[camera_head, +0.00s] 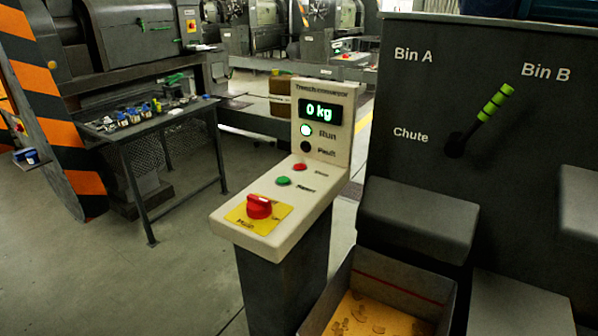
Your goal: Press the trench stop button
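The trench conveyor control stand (330,185) is a pale console on a dark post, in the middle of the head view. A small red button (300,167) sits on its sloped top; its label is blurred but seems to read Stop. A green button (283,181) is just in front of it. A larger red knob (259,206) on a yellow plate marked Main is at the near end. The upright display (319,112) reads 0 kg. The Run lamp (306,130) is lit whitish-green and the Fault lamp (305,147) is dark. Neither gripper is in view.
A dark panel (400,110) at right carries a green-gripped lever (492,105) tilted towards Bin B. An open box (400,285) with yellowish contents stands below it. A dark table (150,125) with small parts stands at left. Floor is clear left of the stand.

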